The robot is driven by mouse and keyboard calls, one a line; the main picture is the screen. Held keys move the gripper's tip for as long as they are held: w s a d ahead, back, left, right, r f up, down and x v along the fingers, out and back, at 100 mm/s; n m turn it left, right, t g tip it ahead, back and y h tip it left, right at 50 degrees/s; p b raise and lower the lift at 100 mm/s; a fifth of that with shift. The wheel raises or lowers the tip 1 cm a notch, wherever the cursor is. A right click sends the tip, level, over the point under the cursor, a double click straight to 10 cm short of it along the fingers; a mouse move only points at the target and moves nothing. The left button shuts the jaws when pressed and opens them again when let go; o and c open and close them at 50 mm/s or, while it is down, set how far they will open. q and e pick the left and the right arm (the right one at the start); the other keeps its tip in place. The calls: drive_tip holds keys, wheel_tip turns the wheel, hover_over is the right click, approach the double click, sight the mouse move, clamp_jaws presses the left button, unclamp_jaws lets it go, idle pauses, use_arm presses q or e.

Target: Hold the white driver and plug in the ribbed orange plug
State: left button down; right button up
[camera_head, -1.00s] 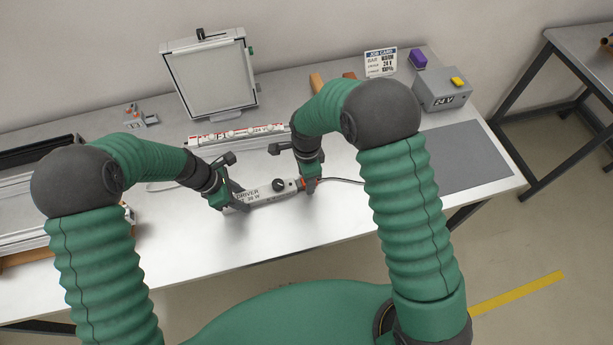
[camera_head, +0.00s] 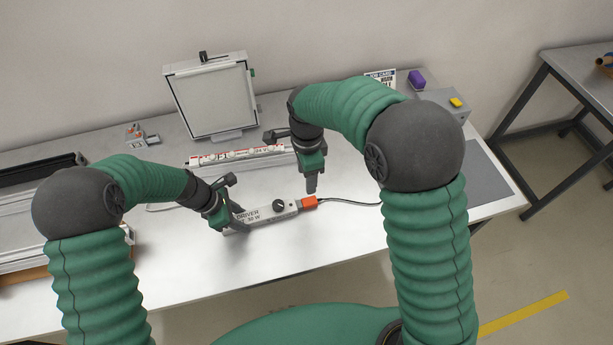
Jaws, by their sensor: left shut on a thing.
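The white driver (camera_head: 262,216), a long box with a black knob, lies on the bench top. My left gripper (camera_head: 236,222) is shut on its left end. The orange plug (camera_head: 309,203) sits against the driver's right end, with a dark cable running off to the right. How deep it sits, and its ribs, are too small to tell. My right gripper (camera_head: 311,188) is just above and behind the plug, apart from it and pointing down. Its fingers look close together, but whether they are open is unclear.
A framed panel (camera_head: 212,97) stands at the back, with a lamp strip (camera_head: 237,156) before it. A grey box with a yellow button (camera_head: 456,102), a purple block (camera_head: 417,80) and a grey mat (camera_head: 480,180) are at the right. The bench front is clear.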

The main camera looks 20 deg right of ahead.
use_arm(q)
drive_tip(key=c, duration=0.8)
unclamp_jaws()
